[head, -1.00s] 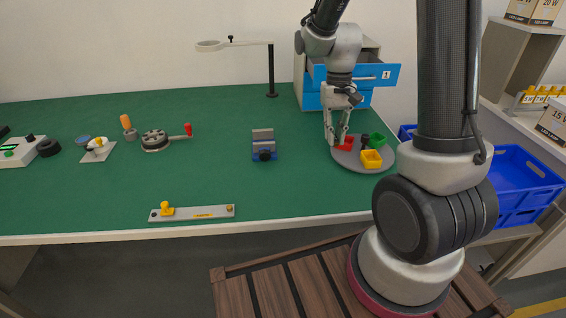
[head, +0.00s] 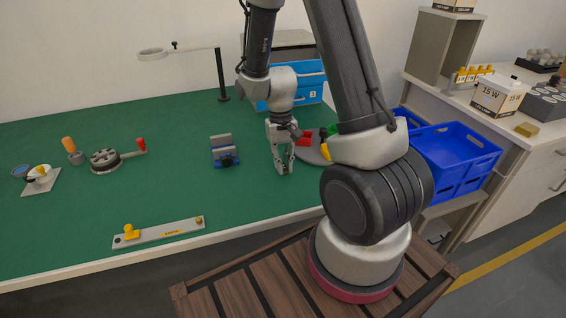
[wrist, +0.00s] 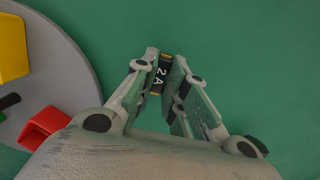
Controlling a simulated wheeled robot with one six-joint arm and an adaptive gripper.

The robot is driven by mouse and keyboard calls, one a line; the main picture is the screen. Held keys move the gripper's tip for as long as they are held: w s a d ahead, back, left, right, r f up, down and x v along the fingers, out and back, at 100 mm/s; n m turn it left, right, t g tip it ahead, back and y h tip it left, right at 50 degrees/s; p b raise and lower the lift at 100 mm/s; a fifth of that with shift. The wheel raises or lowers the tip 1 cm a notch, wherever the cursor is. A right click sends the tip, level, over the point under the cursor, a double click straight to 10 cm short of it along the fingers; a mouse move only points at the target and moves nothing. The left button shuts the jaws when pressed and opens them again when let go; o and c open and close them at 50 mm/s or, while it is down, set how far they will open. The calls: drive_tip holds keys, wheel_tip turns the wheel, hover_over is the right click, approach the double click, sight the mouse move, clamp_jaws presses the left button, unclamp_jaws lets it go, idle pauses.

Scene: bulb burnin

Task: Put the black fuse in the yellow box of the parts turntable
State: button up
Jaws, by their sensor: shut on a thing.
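My gripper (head: 284,170) is shut on the black fuse (wrist: 157,79), which has gold bands and a "2 A" mark in the wrist view. In the head view the fuse is too small to make out. The gripper is over the green bench, just left of the grey parts turntable (wrist: 78,75) and clear of it. The turntable's yellow box (wrist: 12,48) and red box (wrist: 42,128) are at the left of the wrist view. In the head view the yellow box (head: 325,152) is partly hidden behind my arm.
The green box (head: 332,130) is on the turntable's far side, and a black piece (wrist: 8,102) stands between the boxes. A blue vise (head: 224,154) stands left of my gripper.

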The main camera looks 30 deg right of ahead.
drive_tip(key=o, duration=0.7)
drive_tip(key=shift+f, duration=0.1)
drive_tip(key=shift+o, duration=0.2)
